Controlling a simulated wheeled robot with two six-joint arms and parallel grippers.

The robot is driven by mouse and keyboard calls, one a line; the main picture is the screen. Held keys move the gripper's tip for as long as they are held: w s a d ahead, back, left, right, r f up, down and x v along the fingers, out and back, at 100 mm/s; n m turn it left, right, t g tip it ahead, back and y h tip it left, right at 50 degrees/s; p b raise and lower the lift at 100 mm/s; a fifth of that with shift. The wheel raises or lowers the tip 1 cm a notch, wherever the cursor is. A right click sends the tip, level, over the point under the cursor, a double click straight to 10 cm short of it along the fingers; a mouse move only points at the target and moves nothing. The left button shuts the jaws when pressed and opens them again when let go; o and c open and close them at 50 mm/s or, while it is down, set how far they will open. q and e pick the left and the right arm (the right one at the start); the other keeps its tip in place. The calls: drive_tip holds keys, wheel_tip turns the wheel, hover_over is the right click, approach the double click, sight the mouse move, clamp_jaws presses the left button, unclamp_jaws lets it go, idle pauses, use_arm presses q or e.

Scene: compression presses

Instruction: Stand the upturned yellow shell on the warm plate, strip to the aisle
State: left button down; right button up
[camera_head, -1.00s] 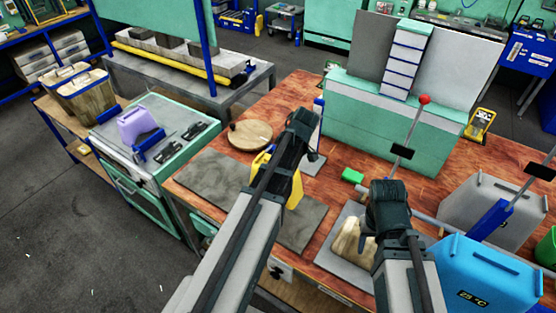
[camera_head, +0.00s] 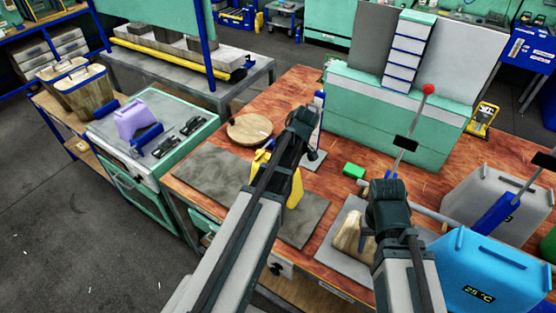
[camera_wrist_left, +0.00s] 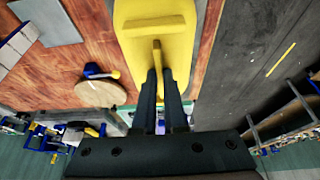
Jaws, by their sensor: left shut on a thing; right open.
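The yellow shell (camera_head: 295,188) is partly hidden behind my left arm in the head view. It fills the upper middle of the left wrist view (camera_wrist_left: 155,50). My left gripper (camera_wrist_left: 165,78) is shut on the shell at a narrow upright rib, and both fingers meet there. Two dark grey slabs, a left one (camera_head: 205,174) and a right one (camera_head: 308,222), lie under and beside the shell; which is the warm plate I cannot tell. My right gripper (camera_head: 386,200) is open above the right side of the table; its fingertips are largely hidden.
A tan block (camera_head: 347,232) sits on a pale plate by my right gripper. A green block (camera_head: 353,171), a round wooden board (camera_head: 249,129) and a red-knobbed lever (camera_head: 428,90) are on the table. A blue box (camera_head: 485,275) with a display stands right. A purple shell (camera_head: 133,121) rests on the left cabinet.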

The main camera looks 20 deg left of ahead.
use_arm(q)
wheel_tip(320, 180, down, 7)
drive_tip(key=b, duration=0.7)
drive_tip(key=shift+f, duration=0.2)
drive_tip(key=shift+f+b, duration=0.55)
drive_tip(key=shift+b, duration=0.2)
idle(0.4)
drive_tip(key=c, duration=0.9)
unclamp_jaws()
drive_tip(key=shift+r, duration=0.1)
drive_tip(key=p+v, duration=1.3)
drive_tip(key=shift+d+r, duration=0.15)
drive_tip(key=shift+r, duration=0.2)
drive_tip(key=shift+f, duration=0.1)
